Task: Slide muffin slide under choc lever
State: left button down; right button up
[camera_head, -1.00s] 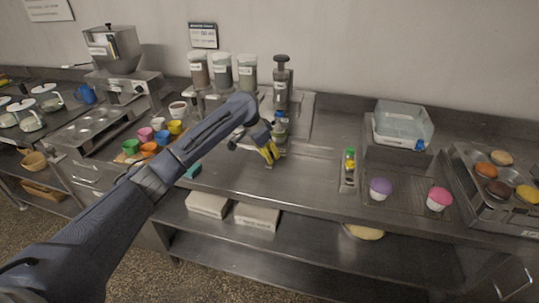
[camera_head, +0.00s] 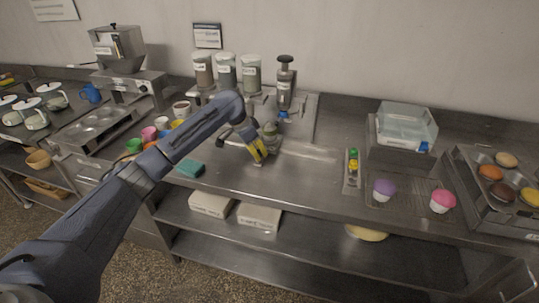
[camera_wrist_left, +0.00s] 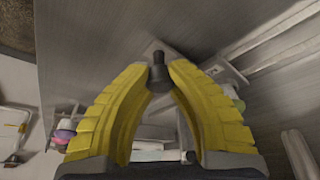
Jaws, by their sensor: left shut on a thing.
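My left gripper (camera_head: 258,152) has yellow fingers and is low over the counter, in front of the dispensers. In the left wrist view its fingertips (camera_wrist_left: 163,68) close on a dark knob, which appears to be the handle of the muffin slide (camera_wrist_left: 222,70). A greyish-green muffin-like item (camera_head: 270,131) sits just behind the gripper, partly hidden by it. The choc lever (camera_head: 285,62) is the dark-topped press on the tall dispenser behind. A blue part (camera_head: 283,114) shows low on that dispenser. The item stands in front and left of it. My right gripper is out of view.
Three labelled canisters (camera_head: 225,70) stand left of the press. Coloured cups are partly behind my left arm. A teal sponge (camera_head: 190,168) lies at the counter's front. Counter between is clear.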

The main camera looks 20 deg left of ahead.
pick_arm(q)
jog(key=a, duration=1.7)
jog(key=shift+a+r, duration=0.25)
jog(key=shift+a, duration=0.05)
jog(key=c, duration=1.5)
grip_release()
jog(key=shift+w+d, duration=0.1)
jog(key=o, duration=0.4)
jog(key=shift+f, duration=0.2)
jog(key=v, duration=1.2)
